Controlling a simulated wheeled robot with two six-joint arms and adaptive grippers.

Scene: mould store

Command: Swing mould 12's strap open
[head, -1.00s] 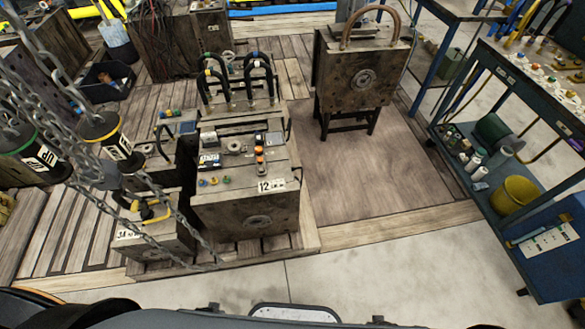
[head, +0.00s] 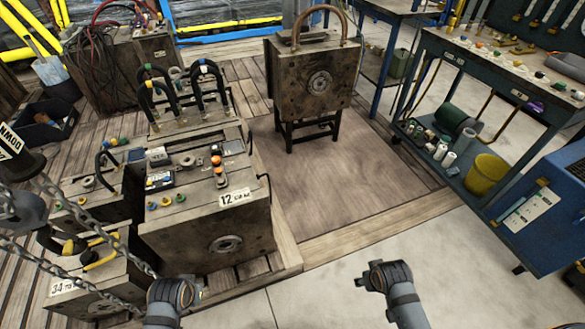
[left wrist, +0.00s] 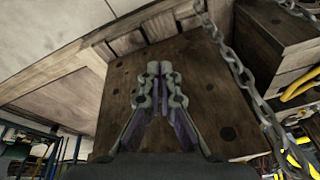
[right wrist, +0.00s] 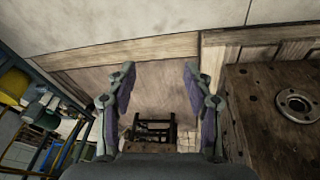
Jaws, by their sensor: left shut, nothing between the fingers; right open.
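Mould 12 (head: 205,232) is a dark, worn steel block with a white "12" label and a round port in its front face. A thin dark bar shows at its right upper edge; I cannot tell if it is the strap. In the left wrist view, a drilled brown face that looks like mould 12 (left wrist: 120,110) lies beyond my left gripper (left wrist: 160,68), which is shut and empty. The right wrist view shows mould 12 (right wrist: 270,130) to the right of my right gripper (right wrist: 160,72), which is open and empty. In the head view both wrists are low, in front of the mould.
Hanging chains (head: 75,245) and mould 34 (head: 90,285) stand close on the left. Another mould (head: 318,75) with a curved handle sits on a black stand behind. A blue trolley (head: 480,75) stands at the right. The floor (head: 340,260) at front right is clear.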

